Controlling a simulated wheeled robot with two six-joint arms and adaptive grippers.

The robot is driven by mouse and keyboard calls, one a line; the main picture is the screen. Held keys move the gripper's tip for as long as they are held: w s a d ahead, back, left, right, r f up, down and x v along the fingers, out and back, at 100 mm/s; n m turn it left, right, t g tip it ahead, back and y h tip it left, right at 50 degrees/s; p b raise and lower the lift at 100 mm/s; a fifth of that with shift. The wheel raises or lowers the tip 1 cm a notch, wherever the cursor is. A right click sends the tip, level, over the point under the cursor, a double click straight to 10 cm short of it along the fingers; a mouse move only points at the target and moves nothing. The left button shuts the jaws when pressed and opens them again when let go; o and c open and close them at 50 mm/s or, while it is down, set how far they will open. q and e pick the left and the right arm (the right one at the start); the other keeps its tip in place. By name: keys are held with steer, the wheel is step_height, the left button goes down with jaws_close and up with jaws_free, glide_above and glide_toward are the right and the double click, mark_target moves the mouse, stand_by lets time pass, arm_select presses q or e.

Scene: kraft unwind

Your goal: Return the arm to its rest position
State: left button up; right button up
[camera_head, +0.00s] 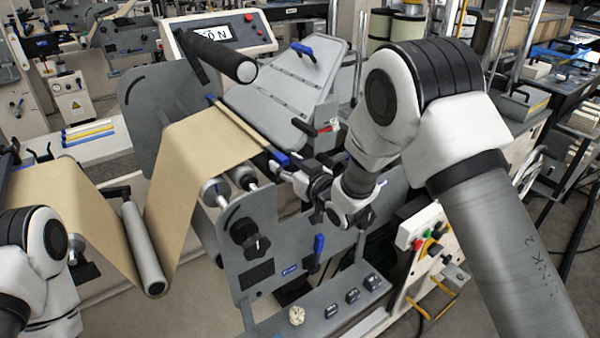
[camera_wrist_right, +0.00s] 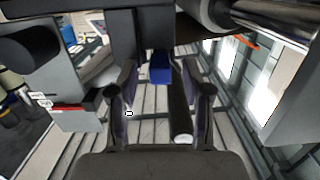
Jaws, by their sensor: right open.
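My right arm comes in from the right in the head view, and its gripper (camera_head: 290,168) is at the side plate (camera_head: 280,235) of the unwind machine, near a small blue lever end (camera_head: 279,157). In the right wrist view the two fingers (camera_wrist_right: 160,105) stand apart with a gap between them. A blue block-like end (camera_wrist_right: 160,68) shows beyond the gap, and I see nothing held. Part of my left arm (camera_head: 45,245) shows at the left edge of the head view; its gripper is out of the picture.
A kraft paper web (camera_head: 205,160) runs over rollers left of my right gripper. A black-gripped bar (camera_head: 215,52) juts out above it. Blue-handled levers (camera_head: 318,245) and a button box (camera_head: 425,240) are close by.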

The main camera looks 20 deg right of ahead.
steer(key=f+v, duration=0.1)
steer(key=v, duration=0.7)
steer(key=s+d+f+m+g+h, duration=0.15)
steer(key=s+f, duration=0.25)
steer(key=f, duration=0.4)
steer(key=s+f+g, duration=0.3)
steer(key=s+f, duration=0.2)
steer(key=f, duration=0.3)
steer(key=s+d+f+m+g+h, duration=0.1)
steer(key=s+f+g, duration=0.1)
steer(key=s+f, duration=0.35)
steer(key=s+d+f+m+g+h, duration=0.1)
steer(key=s+f+g, duration=0.3)
steer(key=s, duration=0.7)
steer(key=s+d+f+m+g+h, duration=0.1)
steer(key=s+d+f+g, duration=0.3)
steer(key=s+f, duration=0.4)
steer(key=s+g+h, duration=0.1)
steer(key=s, duration=0.2)
steer(key=shift+s, duration=0.35)
